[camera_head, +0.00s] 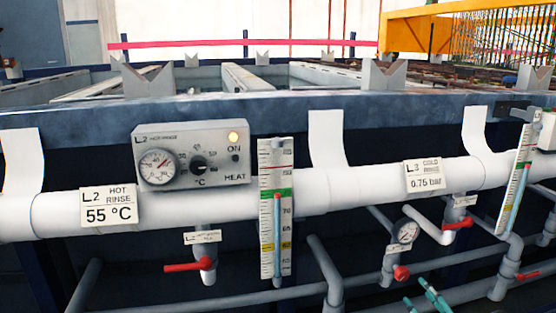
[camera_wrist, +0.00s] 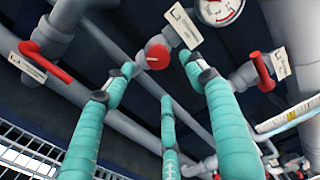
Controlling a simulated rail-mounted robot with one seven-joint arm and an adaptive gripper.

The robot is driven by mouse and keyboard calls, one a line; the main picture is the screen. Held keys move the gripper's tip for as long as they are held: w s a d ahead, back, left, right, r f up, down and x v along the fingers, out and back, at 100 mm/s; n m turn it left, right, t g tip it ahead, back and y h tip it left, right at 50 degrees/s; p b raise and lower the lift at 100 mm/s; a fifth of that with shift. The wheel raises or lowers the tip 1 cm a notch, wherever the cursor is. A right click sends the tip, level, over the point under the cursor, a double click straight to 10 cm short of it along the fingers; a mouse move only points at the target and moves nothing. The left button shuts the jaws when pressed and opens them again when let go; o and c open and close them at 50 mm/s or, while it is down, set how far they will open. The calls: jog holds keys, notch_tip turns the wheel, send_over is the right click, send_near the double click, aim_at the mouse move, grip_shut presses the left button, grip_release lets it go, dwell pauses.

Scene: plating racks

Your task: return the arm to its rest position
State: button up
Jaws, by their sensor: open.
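My gripper (camera_head: 426,297) shows only as teal fingertips at the bottom edge of the head view, right of centre. In the wrist view my gripper (camera_wrist: 158,84) has its teal fingers spread apart, with nothing held between them. A round red valve knob (camera_wrist: 158,52) shows beyond and between the fingertips. In the head view this red knob (camera_head: 401,273) sits under a small gauge, up and left of the fingertips, with a gap in the picture. I cannot tell the depth of that gap. The rest of my arm is hidden.
A white pipe (camera_head: 370,184) runs across the tank front, bearing a heater box (camera_head: 192,155) and a thermometer board (camera_head: 276,210). Red lever handles (camera_head: 188,267) stick out below. Grey pipes (camera_wrist: 100,112) lie around the fingers in the wrist view, beside a wire rack (camera_wrist: 30,150).

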aim_at(404, 276)
jog(key=shift+m, duration=0.4)
jog(key=p+x, duration=0.1)
jog(key=x, duration=0.9)
jog(key=shift+w+a+r, duration=0.1)
jog(key=shift+w+a, duration=0.1)
jog(key=shift+w, duration=0.1)
jog(key=m+p, duration=0.2)
jog(key=m, duration=0.2)
jog(key=shift+m, duration=0.4)
jog(key=m+p, duration=0.2)
jog(key=m, duration=0.3)
jog(key=shift+m, duration=0.4)
jog(key=m, duration=0.5)
jog(key=shift+m+p, duration=0.3)
jog(key=shift+p, duration=0.05)
jog(key=m, duration=0.6)
jog(key=shift+d, duration=0.1)
jog(key=shift+f, duration=0.2)
